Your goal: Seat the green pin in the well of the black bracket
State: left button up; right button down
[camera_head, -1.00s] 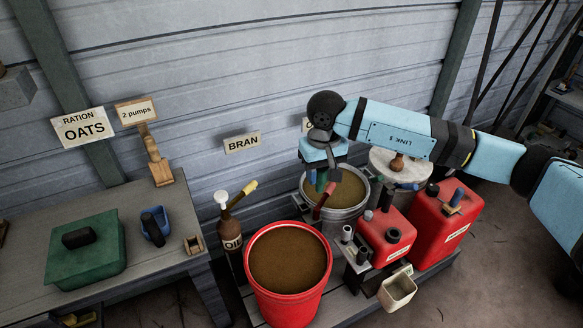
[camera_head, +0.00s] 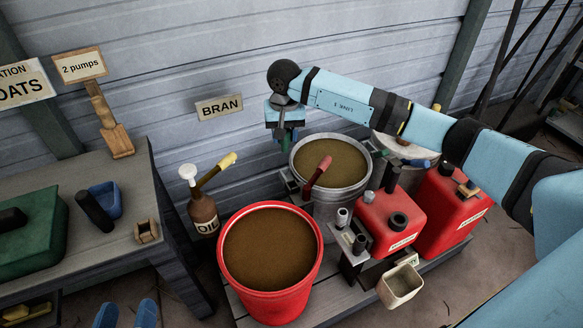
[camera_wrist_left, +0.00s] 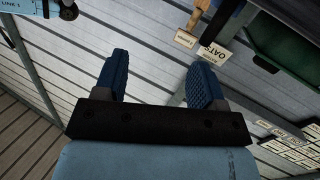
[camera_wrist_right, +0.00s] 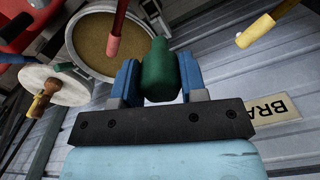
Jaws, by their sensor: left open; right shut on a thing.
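My right gripper (camera_head: 286,128) is shut on the green pin (camera_wrist_right: 160,70), which it holds up in the air just behind and left of the metal bucket. The pin fills the space between the blue fingers in the right wrist view. A black bracket (camera_head: 350,266) with grey cylinders at its top stands on the low platform, in front of the red can; I cannot make out its well. Another small dark fitting (camera_head: 291,182) is at the bucket's left side, partly hidden. My left gripper (camera_head: 126,314) is open and empty at the bottom left; its spread fingers show in the left wrist view (camera_wrist_left: 158,82).
The metal bucket (camera_head: 366,190) has a red-handled tool in it. The bench (camera_head: 112,247) is at the left, the wall behind.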

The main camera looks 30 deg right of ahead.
pick_arm(q)
jog(key=r+t+h+b, duration=0.1)
jog(key=b, duration=0.1)
jog(key=s+d+r+t+h+b, duration=0.1)
jog(key=r, duration=0.1)
jog(key=shift+d+b, duration=0.15)
jog(key=shift+b, duration=0.2)
pick_arm(e)
jog(key=w+d+f+m, duration=0.1)
jog(key=d+f+m, duration=0.1)
jog(key=f, duration=0.6)
jog(key=shift+w+d, duration=0.3)
jog(key=shift+d, duration=0.3)
jog(key=shift+f, duration=0.15)
pick_arm(q)
jog(key=shift+w+d+f+g+b, duration=0.15)
jog(key=shift+f+g+b, duration=0.15)
jog(key=shift+f+b, duration=0.55)
jog(key=shift+s+d+f+g+b, duration=0.15)
jog(key=shift+f+g+b, duration=0.15)
jog(key=shift+f+b, duration=0.5)
pick_arm(e)
jog(key=shift+f, duration=2.5)
pick_arm(q)
jog(key=shift+w+f+m, duration=0.1)
jog(key=shift+f+m, duration=0.15)
jog(key=shift+m, duration=0.05)
pick_arm(e)
jog(key=shift+f, duration=0.2)
